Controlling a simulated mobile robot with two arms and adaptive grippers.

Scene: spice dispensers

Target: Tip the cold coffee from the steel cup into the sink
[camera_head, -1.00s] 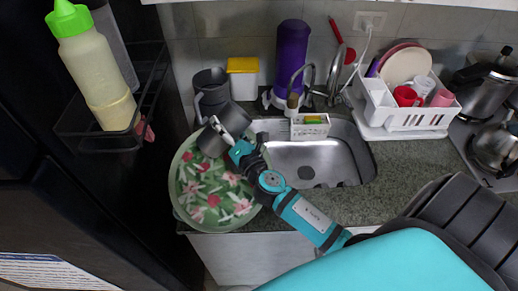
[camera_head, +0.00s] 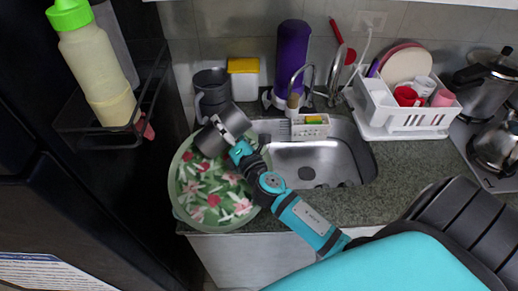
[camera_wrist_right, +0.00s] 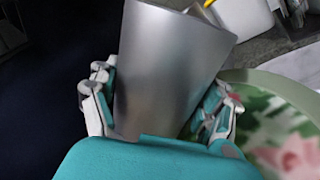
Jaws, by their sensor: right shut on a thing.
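The steel cup (camera_head: 235,117) is a grey metal cylinder, tilted, left of the sink and over the upper part of a round floral tray. My right gripper (camera_head: 225,134) is shut on it. In the right wrist view the cup (camera_wrist_right: 165,70) fills the space between the two fingers of the right gripper (camera_wrist_right: 163,88). The inside of the cup is hidden, so I cannot see any coffee. The steel sink (camera_head: 345,158) lies just right of the gripper. My left gripper is not in view.
The green floral tray (camera_head: 187,207) lies on the counter below the cup. A dark grey mug (camera_head: 211,82) stands just behind. A faucet (camera_head: 311,78) and a sponge caddy (camera_head: 310,131) are at the sink's back edge. A white dish rack (camera_head: 415,119) stands right.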

